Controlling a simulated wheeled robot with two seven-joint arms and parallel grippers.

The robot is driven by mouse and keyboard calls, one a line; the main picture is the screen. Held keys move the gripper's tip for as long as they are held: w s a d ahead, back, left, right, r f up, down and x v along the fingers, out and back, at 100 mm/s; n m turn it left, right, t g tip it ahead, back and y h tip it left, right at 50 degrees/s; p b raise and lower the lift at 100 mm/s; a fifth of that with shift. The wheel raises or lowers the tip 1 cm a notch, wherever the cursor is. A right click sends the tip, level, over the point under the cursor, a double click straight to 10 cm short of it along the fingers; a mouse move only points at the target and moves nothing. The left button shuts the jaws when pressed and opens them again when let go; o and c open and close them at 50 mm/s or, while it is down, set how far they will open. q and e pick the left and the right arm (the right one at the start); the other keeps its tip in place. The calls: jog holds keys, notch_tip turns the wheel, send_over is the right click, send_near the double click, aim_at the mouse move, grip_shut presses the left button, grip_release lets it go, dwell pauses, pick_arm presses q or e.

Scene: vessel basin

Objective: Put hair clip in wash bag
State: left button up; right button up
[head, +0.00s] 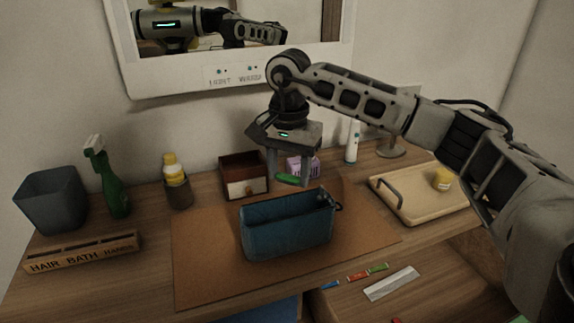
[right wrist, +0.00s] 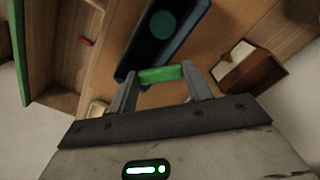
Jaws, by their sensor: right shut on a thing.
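My right gripper (head: 288,180) points down and is shut on a green hair clip (head: 287,179). The clip also shows crosswise between the fingertips in the right wrist view (right wrist: 160,74). The blue wash bag (head: 285,232) stands open at the top on the brown mat. In the head view the clip appears just above the bag's back rim. In the right wrist view the bag (right wrist: 126,66) lies just beyond the clip, with a teal round patch inside. The exact height of the clip above the rim is hard to tell. My left gripper is not in view.
A small brown box (head: 243,172) and a purple box (head: 303,167) stand behind the bag. A tray (head: 425,207) is at right. A green spray bottle (head: 112,188), grey bin (head: 52,200) and lettered wooden holder (head: 84,253) are at left. The mat (head: 200,265) has free room around the bag.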

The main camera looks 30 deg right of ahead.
aim_at(288, 176)
notch_tip(288, 176, down, 5)
jog(key=b, duration=0.2)
jog(key=shift+r+b, duration=0.2)
jog(key=shift+b, duration=0.15)
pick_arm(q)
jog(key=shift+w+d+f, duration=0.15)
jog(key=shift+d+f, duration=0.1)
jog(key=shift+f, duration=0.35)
pick_arm(e)
jog(key=o, duration=1)
jog(key=shift+w+r, duration=0.1)
jog(key=shift+r, duration=0.05)
